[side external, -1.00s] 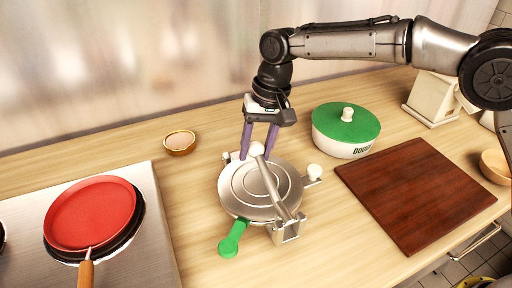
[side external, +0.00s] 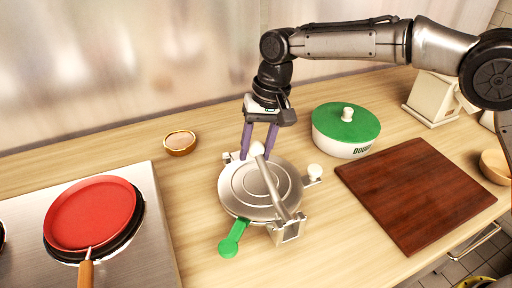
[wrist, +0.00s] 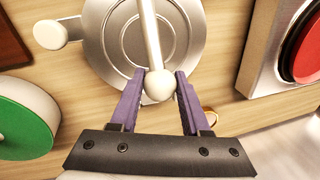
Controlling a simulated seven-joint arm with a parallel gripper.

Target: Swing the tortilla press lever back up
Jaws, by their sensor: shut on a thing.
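The tortilla press (side external: 237,187) is a round silver press on the wooden counter, with its lid down. Its lever (side external: 270,184) lies low across the lid from the bracket (side external: 287,231) at the front right, ending in a white ball knob (side external: 257,149) at the back. My gripper (side external: 257,155) points down at the knob with its purple fingers on either side. In the wrist view, my gripper (wrist: 160,80) is shut on the white knob (wrist: 159,86), and the lever (wrist: 149,35) runs up from it across the lid.
A green handle (side external: 232,240) sticks out at the press's front left and a white knob (side external: 314,172) at its right. A green-lidded pot (side external: 346,126) and brown board (side external: 415,193) stand right. A small bowl (side external: 180,142) and red pan (side external: 92,211) are left.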

